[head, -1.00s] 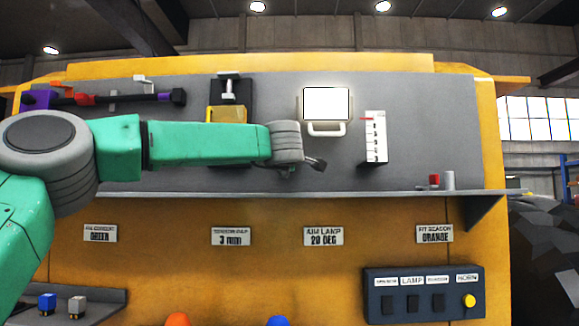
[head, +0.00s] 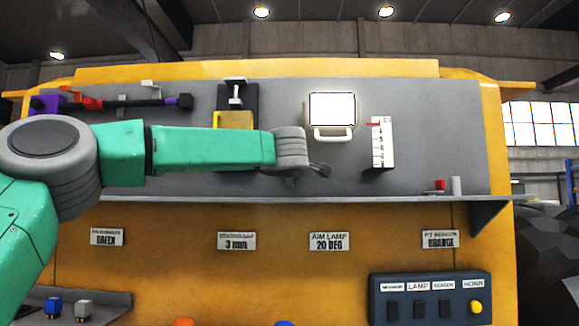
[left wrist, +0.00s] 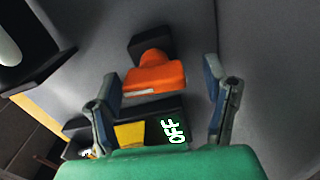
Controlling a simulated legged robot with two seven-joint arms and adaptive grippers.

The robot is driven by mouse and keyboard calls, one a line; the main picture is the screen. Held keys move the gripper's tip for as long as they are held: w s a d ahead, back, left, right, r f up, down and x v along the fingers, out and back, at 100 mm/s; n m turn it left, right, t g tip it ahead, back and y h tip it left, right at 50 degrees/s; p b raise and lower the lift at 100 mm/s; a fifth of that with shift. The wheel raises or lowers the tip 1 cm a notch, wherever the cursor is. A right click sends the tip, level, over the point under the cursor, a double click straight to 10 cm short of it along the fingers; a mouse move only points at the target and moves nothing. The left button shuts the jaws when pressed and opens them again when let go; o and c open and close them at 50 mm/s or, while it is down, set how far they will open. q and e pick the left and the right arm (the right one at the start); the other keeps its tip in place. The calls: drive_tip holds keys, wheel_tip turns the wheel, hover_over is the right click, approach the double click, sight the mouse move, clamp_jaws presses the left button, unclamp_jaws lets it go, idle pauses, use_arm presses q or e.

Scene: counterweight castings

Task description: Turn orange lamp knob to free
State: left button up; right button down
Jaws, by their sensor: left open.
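An orange knob (left wrist: 154,76) with a pale strip along its near edge shows in the left wrist view, in front of a dark block on the grey panel. Below it is a dark unit (left wrist: 176,108) with a yellow patch and lit letters reading OFF. My left gripper (left wrist: 161,72) is open, with one finger on each side of the knob and gaps on both sides. In the head view my left gripper (head: 302,174) is in front of the grey panel, below the lit white lamp (head: 332,110). I cannot make out the knob there. My right gripper is not in view.
A ledge (head: 410,201) runs under the panel. A white scale (head: 382,144) stands right of the lamp, with small red and grey pieces farther right. A dark switch box (head: 432,284) with a yellow button is at lower right. A yellow clamp block (head: 236,120) is left of the lamp.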

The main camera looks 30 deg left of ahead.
use_arm(q)
drive_tip(key=v, duration=1.1)
drive_tip(key=shift+s, duration=0.25)
drive_tip(key=shift+a+f, duration=0.1)
